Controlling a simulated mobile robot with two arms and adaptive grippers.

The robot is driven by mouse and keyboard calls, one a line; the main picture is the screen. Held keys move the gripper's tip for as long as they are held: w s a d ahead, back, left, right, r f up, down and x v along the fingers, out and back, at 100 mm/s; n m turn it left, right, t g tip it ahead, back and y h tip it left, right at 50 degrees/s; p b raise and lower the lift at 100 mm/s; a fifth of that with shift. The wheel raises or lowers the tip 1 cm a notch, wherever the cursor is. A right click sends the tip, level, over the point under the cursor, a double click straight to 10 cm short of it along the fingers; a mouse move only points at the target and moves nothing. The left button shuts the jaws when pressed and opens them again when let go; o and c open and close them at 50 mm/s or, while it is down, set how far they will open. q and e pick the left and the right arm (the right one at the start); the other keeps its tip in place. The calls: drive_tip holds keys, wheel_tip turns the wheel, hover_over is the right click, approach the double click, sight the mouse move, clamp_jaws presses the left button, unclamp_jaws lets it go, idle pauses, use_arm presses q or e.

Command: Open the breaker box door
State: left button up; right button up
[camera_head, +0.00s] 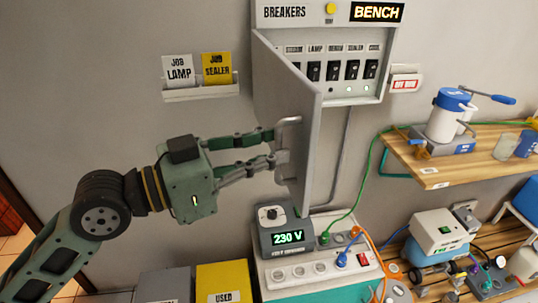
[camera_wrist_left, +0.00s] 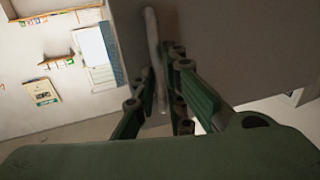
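The grey breaker box (camera_head: 325,14) hangs on the wall at the top centre of the head view. Its door (camera_head: 299,105) is hinged at the left and stands swung well out from the box, so the switches inside show. A pale bar handle (camera_head: 286,123) is on the door's outer face; it also shows in the wrist view (camera_wrist_left: 153,40). My green left gripper (camera_head: 274,148) reaches in from the left at the handle. In the wrist view, its fingers (camera_wrist_left: 163,82) are close on both sides of the bar, shut on it. My right gripper is not in view.
Below the door stands a unit with a 230 V display (camera_head: 287,237) and sockets. A card holder (camera_head: 200,93) is on the wall at left. A wooden shelf (camera_head: 470,165) with equipment is at right. A yellow bin (camera_head: 222,280) is low in front.

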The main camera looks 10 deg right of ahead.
use_arm(q)
drive_tip(key=o, duration=0.4)
drive_tip(key=shift+w+a+r, duration=0.1)
drive_tip(key=shift+w+a, duration=0.1)
drive_tip(key=shift+w, duration=0.65)
drive_tip(key=shift+s, duration=0.15)
drive_tip(key=v, duration=1.2)
drive_tip(key=shift+s, duration=0.2)
drive_tip(key=shift+w+d, duration=0.1)
